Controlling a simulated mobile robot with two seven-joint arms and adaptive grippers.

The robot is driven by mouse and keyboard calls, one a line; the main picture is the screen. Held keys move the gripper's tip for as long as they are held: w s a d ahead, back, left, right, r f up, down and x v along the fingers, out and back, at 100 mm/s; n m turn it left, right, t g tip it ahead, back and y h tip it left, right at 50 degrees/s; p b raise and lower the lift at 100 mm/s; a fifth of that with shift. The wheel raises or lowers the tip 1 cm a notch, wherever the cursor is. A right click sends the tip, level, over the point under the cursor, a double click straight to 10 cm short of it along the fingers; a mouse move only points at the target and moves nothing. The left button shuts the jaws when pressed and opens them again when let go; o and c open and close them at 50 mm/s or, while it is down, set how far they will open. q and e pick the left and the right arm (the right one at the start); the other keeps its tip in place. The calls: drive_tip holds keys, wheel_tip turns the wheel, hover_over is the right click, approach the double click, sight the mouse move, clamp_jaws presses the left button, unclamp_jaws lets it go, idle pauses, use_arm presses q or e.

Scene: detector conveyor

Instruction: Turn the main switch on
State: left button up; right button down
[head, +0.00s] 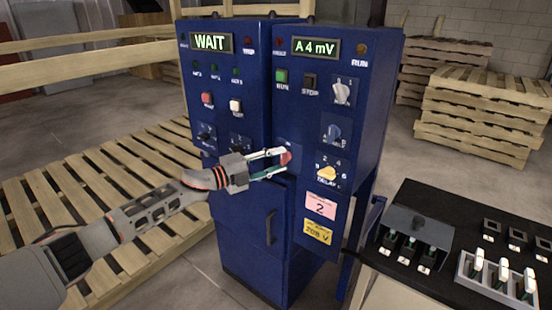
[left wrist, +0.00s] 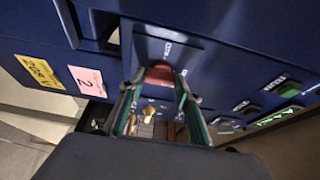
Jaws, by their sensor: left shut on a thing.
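The blue control cabinet (head: 232,130) stands upright in the middle of the head view. A red switch knob (head: 286,158), which I take to be the main switch, sits on its front panel, left of a yellow knob (head: 328,173). My left gripper (head: 282,162) reaches it from the left and is shut on it. In the left wrist view the red knob (left wrist: 160,74) lies between the two fingertips (left wrist: 159,82). The fingers hide part of the knob, and its label is too small to read. My right gripper is in neither view.
The left display (head: 212,43) reads WAIT and the right display (head: 317,47) reads A 4 mV. A wooden pallet platform (head: 95,195) lies at left. A black table (head: 470,225) with small modules stands at right. Stacked pallets (head: 485,110) stand behind.

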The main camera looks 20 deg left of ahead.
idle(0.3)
use_arm(q)
drive_tip(key=o, duration=1.1)
drive_tip(key=v, duration=1.2)
